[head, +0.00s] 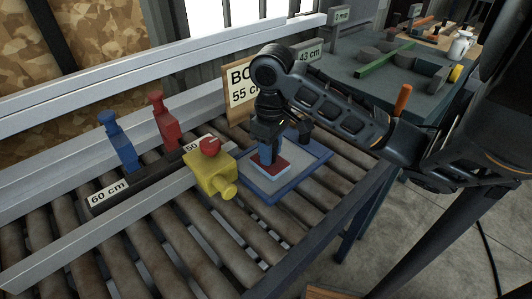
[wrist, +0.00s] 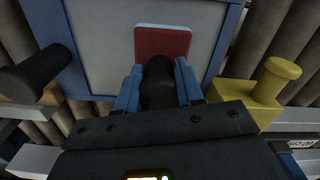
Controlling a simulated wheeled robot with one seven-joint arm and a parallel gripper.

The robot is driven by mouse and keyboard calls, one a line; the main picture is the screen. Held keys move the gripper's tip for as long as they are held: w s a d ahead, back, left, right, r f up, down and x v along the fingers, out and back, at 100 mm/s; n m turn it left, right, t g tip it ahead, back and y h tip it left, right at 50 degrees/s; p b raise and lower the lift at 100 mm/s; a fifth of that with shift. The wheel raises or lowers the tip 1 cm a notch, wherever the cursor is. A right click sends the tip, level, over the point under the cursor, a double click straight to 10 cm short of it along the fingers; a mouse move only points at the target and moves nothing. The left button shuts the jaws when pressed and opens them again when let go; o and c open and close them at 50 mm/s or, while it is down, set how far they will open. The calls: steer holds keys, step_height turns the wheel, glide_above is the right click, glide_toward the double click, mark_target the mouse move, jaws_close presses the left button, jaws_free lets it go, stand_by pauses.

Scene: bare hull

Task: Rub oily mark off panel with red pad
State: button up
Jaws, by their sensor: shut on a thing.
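The panel is a grey sheet in a blue frame (head: 321,153), lying on the rollers; it also shows in the wrist view (wrist: 100,42). The red pad (wrist: 162,43) has a pale edge and a dark handle (wrist: 158,88). My gripper (wrist: 158,92) is shut on that handle, one blue finger on each side. In the head view my gripper (head: 267,153) points down, with the red pad (head: 283,164) below it over the panel's left part. I cannot tell whether the pad touches the panel. I see no oily mark on the bare parts in view; the pad and gripper hide some.
Blue (head: 121,142) and red (head: 166,122) clamp-like pieces stand further left on a dark bar. A cardboard sign (head: 238,93) stands behind. Bare rollers lie in front of the panel.

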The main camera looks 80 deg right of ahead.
steer(key=shift+s+d+b, duration=0.25)
steer(key=shift+s+d, duration=0.4)
steer(key=shift+d, duration=0.35)
steer(key=shift+s+d+b, duration=0.2)
steer(key=shift+s+d, duration=0.4)
steer(key=shift+d, duration=0.35)
step_height(320, 180, up, 9)
steer(key=p, duration=0.8)
steer(key=shift+p, duration=0.35)
steer(key=shift+a, duration=0.1)
